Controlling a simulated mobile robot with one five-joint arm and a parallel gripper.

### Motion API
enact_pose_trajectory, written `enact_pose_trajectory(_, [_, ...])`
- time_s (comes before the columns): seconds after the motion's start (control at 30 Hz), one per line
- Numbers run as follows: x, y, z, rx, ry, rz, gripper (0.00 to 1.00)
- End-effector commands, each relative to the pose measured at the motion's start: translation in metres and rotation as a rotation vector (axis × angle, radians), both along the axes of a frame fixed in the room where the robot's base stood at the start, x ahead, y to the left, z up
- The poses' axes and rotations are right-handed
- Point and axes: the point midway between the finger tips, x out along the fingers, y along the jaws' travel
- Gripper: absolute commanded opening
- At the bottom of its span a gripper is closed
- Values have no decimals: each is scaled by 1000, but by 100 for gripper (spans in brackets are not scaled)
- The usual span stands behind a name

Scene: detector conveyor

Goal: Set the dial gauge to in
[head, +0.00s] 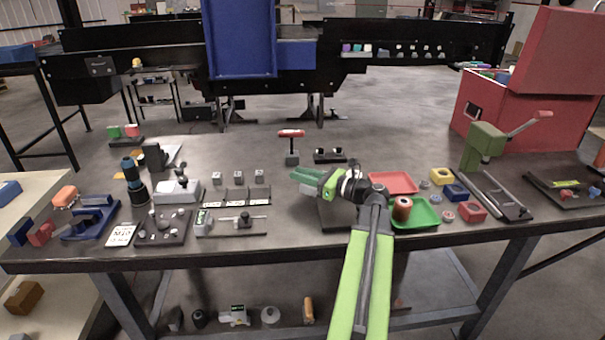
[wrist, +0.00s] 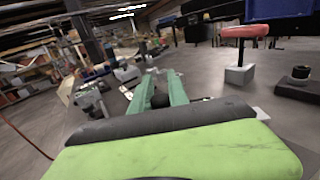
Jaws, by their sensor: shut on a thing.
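My gripper (head: 298,176) reaches left above the middle of the bench in the head view. In the wrist view, its two green fingers (wrist: 158,90) stand on either side of a dark rounded part (wrist: 160,100), and they are shut on it. I cannot tell what larger thing this part belongs to. A dark base plate (head: 333,213) lies below my gripper and is partly hidden by my arm. I cannot pick out the dial gauge or read any in setting. A small grey device with a display (head: 203,217) lies left of my gripper, too small to read.
A red T-handled tool (head: 291,134) stands in a grey block behind my gripper. A red tray (head: 392,183) and a green tray (head: 424,214) lie to the right. A green lever press (head: 486,146) stands farther right. Several fixtures fill the bench's left side.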

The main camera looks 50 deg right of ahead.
Motion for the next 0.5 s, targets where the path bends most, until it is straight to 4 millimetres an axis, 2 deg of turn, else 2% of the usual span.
enact_pose_trajectory(0.27, [3, 5, 0, 0, 0, 8, 0])
enact_pose_trajectory(0.3, [3, 5, 0, 0, 0, 9, 22])
enact_pose_trajectory(0.47, [5, 8, 0, 0, 0, 12, 43])
enact_pose_trajectory(0.5, [5, 8, 0, 0, 0, 12, 43])
